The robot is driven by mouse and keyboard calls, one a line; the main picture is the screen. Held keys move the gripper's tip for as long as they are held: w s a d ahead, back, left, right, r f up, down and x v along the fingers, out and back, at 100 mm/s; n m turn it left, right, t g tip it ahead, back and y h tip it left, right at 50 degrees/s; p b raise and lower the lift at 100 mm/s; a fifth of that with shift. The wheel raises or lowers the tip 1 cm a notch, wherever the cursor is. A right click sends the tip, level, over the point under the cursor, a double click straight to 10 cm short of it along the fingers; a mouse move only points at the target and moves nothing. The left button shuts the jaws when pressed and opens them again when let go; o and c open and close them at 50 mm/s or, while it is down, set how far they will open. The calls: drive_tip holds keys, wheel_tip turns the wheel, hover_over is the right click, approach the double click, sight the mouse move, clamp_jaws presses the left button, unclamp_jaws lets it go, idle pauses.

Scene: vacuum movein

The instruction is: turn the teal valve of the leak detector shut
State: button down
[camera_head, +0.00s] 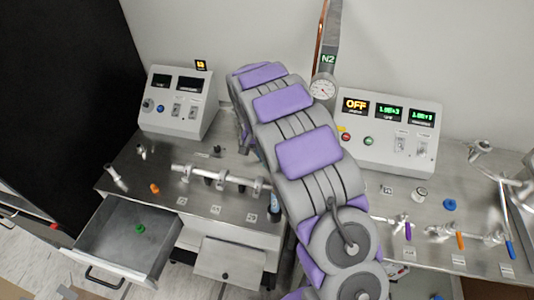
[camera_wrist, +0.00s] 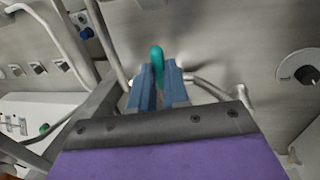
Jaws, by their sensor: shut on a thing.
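The teal valve (camera_wrist: 157,56) shows in the wrist view as a short rounded teal handle standing up between my fingertips. My gripper (camera_wrist: 160,76) has two blue fingers, one on each side of the handle, shut on it. The lower part of the handle is hidden between the fingers. In the head view my grey and purple arm crosses the middle of the picture. It hides both my gripper and the teal valve there.
In the wrist view metal pipes (camera_wrist: 212,89) run close to the fingers. In the head view a control box (camera_head: 388,131) reading OFF stands at right and another box (camera_head: 178,103) at left. An open drawer (camera_head: 118,272) holds a green piece (camera_head: 140,229). Orange, purple and blue handles (camera_head: 460,240) line the right bench.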

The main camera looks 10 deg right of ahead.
drive_tip(key=shift+s+a+f, duration=0.1)
drive_tip(key=shift+s, duration=0.05)
idle(0.4)
drive_tip(key=c, duration=1.3)
unclamp_jaws()
drive_tip(key=shift+s+a, duration=0.1)
drive_tip(key=shift+o, duration=1)
drive_tip(key=shift+a, duration=0.1)
drive_tip(key=shift+w+r, duration=0.2)
drive_tip(key=shift+r, duration=0.1)
drive_tip(key=w+a+r+p, duration=0.1)
drive_tip(key=a+r+p, duration=0.1)
drive_tip(key=r, duration=1.4)
drive_tip(key=shift+w+a+r+p, duration=0.25)
drive_tip(key=shift+a+p, duration=0.15)
drive_tip(key=shift+a, duration=0.25)
